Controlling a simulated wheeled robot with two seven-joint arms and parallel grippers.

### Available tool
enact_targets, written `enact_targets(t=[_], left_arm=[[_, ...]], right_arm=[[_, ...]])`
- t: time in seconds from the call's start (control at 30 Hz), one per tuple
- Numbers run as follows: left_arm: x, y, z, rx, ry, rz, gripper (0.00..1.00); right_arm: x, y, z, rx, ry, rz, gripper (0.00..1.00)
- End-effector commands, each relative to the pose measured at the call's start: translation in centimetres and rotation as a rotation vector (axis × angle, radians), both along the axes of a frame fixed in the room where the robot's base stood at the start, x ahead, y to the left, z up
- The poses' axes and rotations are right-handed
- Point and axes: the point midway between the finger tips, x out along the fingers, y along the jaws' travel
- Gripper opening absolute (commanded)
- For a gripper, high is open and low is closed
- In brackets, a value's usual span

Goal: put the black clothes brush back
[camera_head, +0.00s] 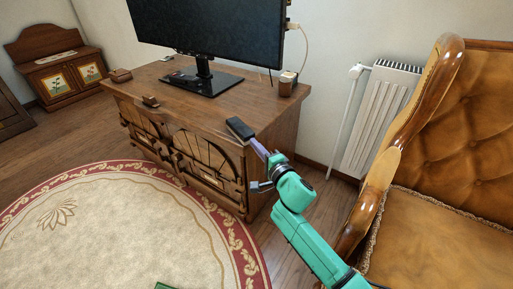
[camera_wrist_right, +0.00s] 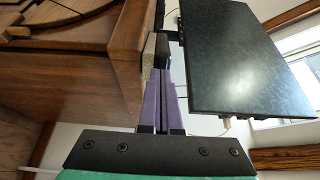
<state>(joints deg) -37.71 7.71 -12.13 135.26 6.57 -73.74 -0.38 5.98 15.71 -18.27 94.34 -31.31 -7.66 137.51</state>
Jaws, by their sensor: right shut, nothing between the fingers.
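The black clothes brush (camera_head: 240,128) lies at the near edge of the wooden cabinet's top (camera_head: 226,100), towards its right side. My right gripper (camera_head: 259,148) has its purple fingers shut and empty, with the tips right at the brush's near end. In the right wrist view the shut fingers (camera_wrist_right: 160,74) point at the brush (camera_wrist_right: 163,50), which shows end-on just past the tips, dark with a pale side. I cannot tell whether the tips touch it. My left gripper is not in view.
A monitor (camera_head: 213,28) stands on the cabinet behind the brush. Small boxes (camera_head: 287,84) (camera_head: 151,101) sit on the top. A leather armchair (camera_head: 440,200) stands close to my right arm, with a radiator (camera_head: 382,115) behind. A round rug (camera_head: 120,230) covers open floor at left.

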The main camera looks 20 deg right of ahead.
Motion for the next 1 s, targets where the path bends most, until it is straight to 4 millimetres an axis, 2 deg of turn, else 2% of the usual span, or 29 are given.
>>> enact_targets(t=[0.1,0.47,0.67,0.8,1.0], left_arm=[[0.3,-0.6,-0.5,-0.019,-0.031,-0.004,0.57],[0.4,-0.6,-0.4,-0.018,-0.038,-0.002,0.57],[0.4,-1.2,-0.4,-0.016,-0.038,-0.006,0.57],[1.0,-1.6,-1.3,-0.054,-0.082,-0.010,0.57],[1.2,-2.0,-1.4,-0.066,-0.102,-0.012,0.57]], right_arm=[[0.7,0.2,0.0,-0.002,-0.001,0.000,0.00],[1.1,0.3,0.1,-0.001,-0.001,-0.001,0.00],[4.6,1.1,0.2,0.003,-0.002,-0.002,0.00],[7.0,1.7,0.0,0.000,-0.002,-0.002,0.00],[7.9,1.9,0.1,-0.002,-0.001,-0.001,0.00]])
